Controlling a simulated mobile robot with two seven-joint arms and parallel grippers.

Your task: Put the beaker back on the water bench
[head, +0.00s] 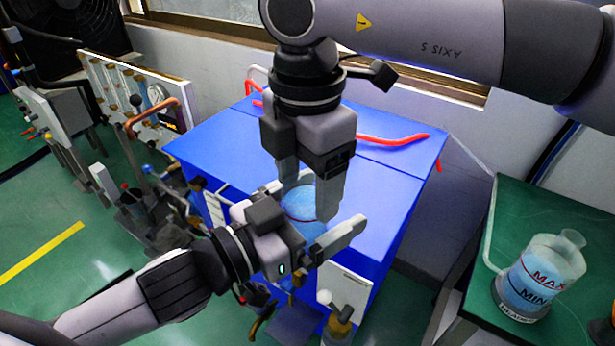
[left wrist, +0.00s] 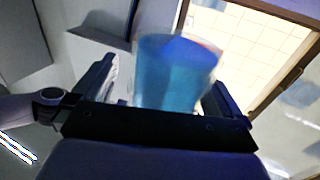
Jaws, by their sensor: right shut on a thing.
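A clear beaker (head: 300,203) with blue liquid and a red line near its top is above the front part of the blue cabinet top in the head view. My right gripper (head: 310,188) comes from above and is shut on the beaker at its rim. My left gripper (head: 314,212) comes from the lower left, its fingers spread open on both sides of the beaker. In the left wrist view the beaker (left wrist: 175,78) stands between the left fingers, with gaps at both sides. The beaker's base is hidden by the left gripper.
The blue cabinet (head: 225,145) has a red hose (head: 390,141) along its back. A green bench (head: 525,215) at the right carries a container marked MAX and MIN (head: 540,275). Pipes and valves (head: 150,205) crowd the cabinet's left side. The green bench's rear is clear.

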